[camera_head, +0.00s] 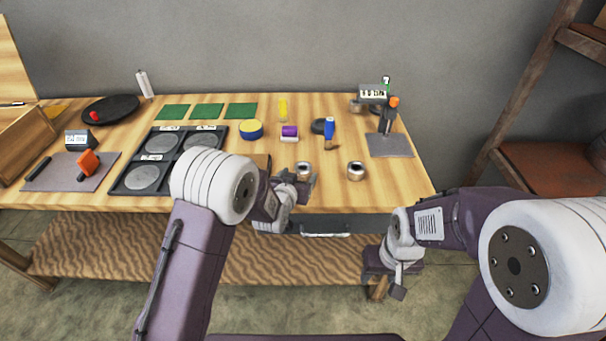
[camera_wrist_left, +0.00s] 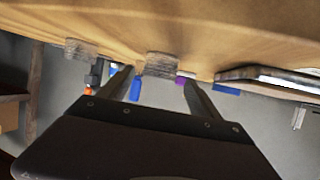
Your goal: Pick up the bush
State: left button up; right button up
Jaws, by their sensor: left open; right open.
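A grey metal bush (camera_head: 304,170) stands near the table's front edge, partly behind my left gripper (camera_head: 301,184). A second, similar bush (camera_head: 356,171) stands to its right. In the left wrist view, which is upside down, one bush (camera_wrist_left: 161,64) shows at the gap between the fingertips of my left gripper (camera_wrist_left: 157,80), and the other bush (camera_wrist_left: 80,49) is off to the left. My left gripper is open and empty; whether its fingers reach around the near bush I cannot tell. My right gripper (camera_head: 384,290) is open, low in front of the table.
A blue-handled brush (camera_head: 329,130), a dark ring (camera_head: 317,126), a purple-and-white roll (camera_head: 289,132) and a blue-and-yellow roll (camera_head: 251,130) lie behind the bushes. A black tray (camera_head: 128,178) is on the left. A grey plate (camera_head: 392,146) with a tool is on the right.

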aim_at(304, 166)
pick_arm(q)
jog(key=x, duration=0.6)
jog(key=shift+w, duration=0.2)
jog(key=shift+s+r, duration=0.1)
jog(key=shift+c, duration=0.6)
grip_shut()
